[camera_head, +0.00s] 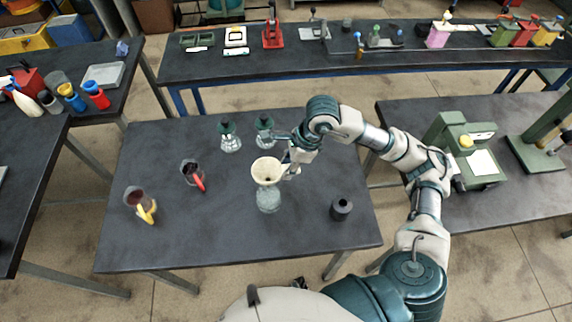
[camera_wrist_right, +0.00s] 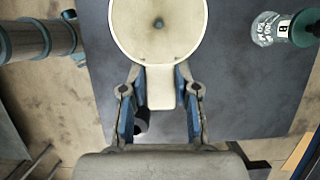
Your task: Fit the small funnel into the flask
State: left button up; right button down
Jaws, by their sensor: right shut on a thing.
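The small funnel (camera_head: 267,170), cream-coloured and wide-mouthed, is upright directly over the clear flask (camera_head: 268,200) at the middle of the table. The flask's neck and the funnel's stem are hidden, so I cannot tell whether the stem is inside the neck. My right gripper (camera_head: 285,168) comes from the right of the funnel. In the right wrist view, its two fingers (camera_wrist_right: 159,92) are shut on the flat tab of the funnel (camera_wrist_right: 160,40), whose bowl faces the camera with a dark hole in the middle. My left gripper is not in view.
Two glass bottles with green tops (camera_head: 230,138) (camera_head: 265,130) stand behind the funnel. A jug with a red handle (camera_head: 190,172) and one with a yellow handle (camera_head: 135,197) stand left. A dark cylinder (camera_head: 342,208) stands right. The table front (camera_head: 230,240) is clear.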

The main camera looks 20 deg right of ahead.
jog(key=shift+f, duration=0.4)
jog(key=shift+a+f+b, duration=0.4)
jog(key=shift+f+b, duration=0.15)
jog(key=shift+b, duration=0.25)
jog(key=shift+f+b, duration=0.25)
jog(key=shift+b, duration=0.05)
jog(key=shift+d+f, duration=0.2)
jog(key=shift+d, duration=0.2)
jog(key=c, duration=1.3)
grip_release()
jog(key=o, duration=0.4)
jog(key=shift+a, duration=0.15)
jog(key=shift+o, duration=0.7)
jog(key=shift+a, duration=0.15)
jog(key=shift+r, duration=0.1)
